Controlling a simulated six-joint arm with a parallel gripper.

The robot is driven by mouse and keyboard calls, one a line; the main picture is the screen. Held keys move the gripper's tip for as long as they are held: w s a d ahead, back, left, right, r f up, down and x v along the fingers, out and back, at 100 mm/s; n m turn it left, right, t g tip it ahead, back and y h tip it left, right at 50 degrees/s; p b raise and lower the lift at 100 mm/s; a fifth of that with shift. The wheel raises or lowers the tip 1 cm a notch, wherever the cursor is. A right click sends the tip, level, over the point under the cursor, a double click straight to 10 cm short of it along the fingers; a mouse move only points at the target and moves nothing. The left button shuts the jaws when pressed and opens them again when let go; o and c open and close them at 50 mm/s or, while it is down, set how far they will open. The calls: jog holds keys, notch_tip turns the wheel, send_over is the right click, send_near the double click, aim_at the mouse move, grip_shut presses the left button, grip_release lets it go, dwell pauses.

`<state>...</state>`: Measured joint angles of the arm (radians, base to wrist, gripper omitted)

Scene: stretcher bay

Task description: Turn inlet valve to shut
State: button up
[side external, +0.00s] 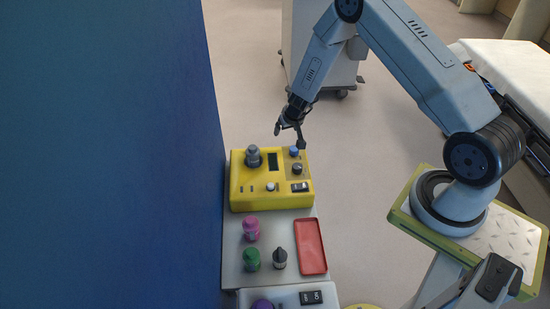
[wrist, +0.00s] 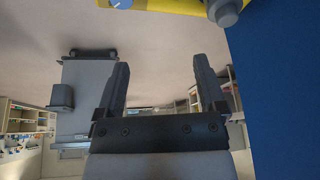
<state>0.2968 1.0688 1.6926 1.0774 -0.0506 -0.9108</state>
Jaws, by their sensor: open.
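A yellow box (side external: 240,196) stands on the bench, and its edge shows at the top of the wrist view (wrist: 170,4). On it are a blue knob (side external: 294,151), a dark knob (side external: 297,168) and a tall grey knob (side external: 253,156). I cannot read which one is the inlet valve. In the wrist view the blue knob (wrist: 121,3) carries a pale mark, and a grey knob (wrist: 224,12) is at top right. My gripper (side external: 289,137) is open and empty above the box's far edge, close to the blue knob. Its two fingers show apart in the wrist view (wrist: 161,62).
The yellow box also has a dark display, a white knob (side external: 270,187) and a black switch (side external: 299,187). Nearer are a pink-capped piece (side external: 251,229), a green one (side external: 251,259), a grey one (side external: 279,258) and a red tray (side external: 311,247). A blue wall (side external: 110,150) rises at left.

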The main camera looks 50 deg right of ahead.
jog(key=m+h, duration=0.1)
send_near(294, 149)
jog(key=w+f, duration=0.1)
jog(key=shift+d+f+g, duration=0.2)
jog(key=shift+d+g, duration=0.05)
jog(key=shift+g, duration=0.05)
jog(key=shift+f, duration=0.2)
jog(key=shift+x, duration=3.7)
grip_shut()
